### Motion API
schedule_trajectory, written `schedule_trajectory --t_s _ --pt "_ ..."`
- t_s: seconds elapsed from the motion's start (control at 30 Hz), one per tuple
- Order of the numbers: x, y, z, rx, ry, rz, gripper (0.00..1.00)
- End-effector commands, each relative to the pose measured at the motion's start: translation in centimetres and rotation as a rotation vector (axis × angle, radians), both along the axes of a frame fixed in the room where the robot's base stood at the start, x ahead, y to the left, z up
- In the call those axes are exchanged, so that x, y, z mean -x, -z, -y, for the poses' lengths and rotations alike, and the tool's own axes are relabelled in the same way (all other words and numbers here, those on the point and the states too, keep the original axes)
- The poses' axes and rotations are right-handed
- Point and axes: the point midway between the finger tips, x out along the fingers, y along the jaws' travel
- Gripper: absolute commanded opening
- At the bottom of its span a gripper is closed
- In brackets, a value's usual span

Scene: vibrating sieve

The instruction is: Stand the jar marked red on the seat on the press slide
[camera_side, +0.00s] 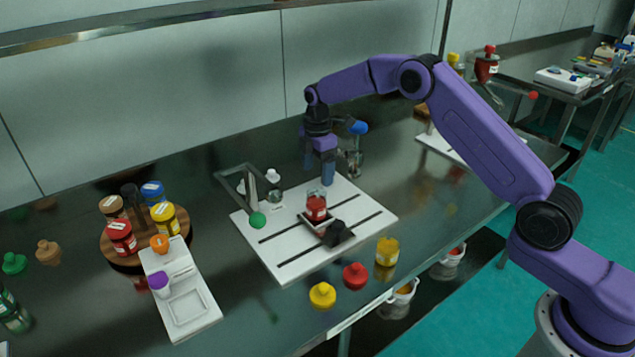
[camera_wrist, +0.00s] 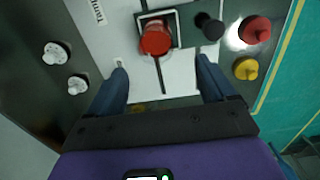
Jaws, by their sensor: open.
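A jar with red contents or a red band (camera_side: 316,208) stands upright within a dark square frame, the seat (camera_side: 318,228), on the white press board (camera_side: 275,255). In the wrist view the red jar (camera_wrist: 156,39) is seen from above inside the square seat frame (camera_wrist: 178,30). My gripper (camera_side: 322,182) is open, just behind and above the jar in the side view. In the wrist view its fingers (camera_wrist: 162,72) are apart with nothing between them, and the jar lies beyond the fingertips.
A black knob (camera_side: 337,233) sits beside the seat. A green ball handle (camera_side: 258,220) and metal frame stand on the board's left. A round wooden rack (camera_side: 112,256) holds several jars.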

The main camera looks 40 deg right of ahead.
Motion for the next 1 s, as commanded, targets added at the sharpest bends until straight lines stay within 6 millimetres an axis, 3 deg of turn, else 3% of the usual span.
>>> schedule_trajectory --t_s 0.37,0.53,0.77,1.0 --pt "0.1 -1.3 -0.1 0.000 0.000 0.000 0.84" --pt "1.5 -2.8 -1.7 -0.001 0.019 0.003 0.84" --pt "7.9 -7.0 -5.9 -0.005 0.097 0.009 0.84" --pt "17.1 -10.5 -8.2 -0.011 0.189 0.012 0.84"
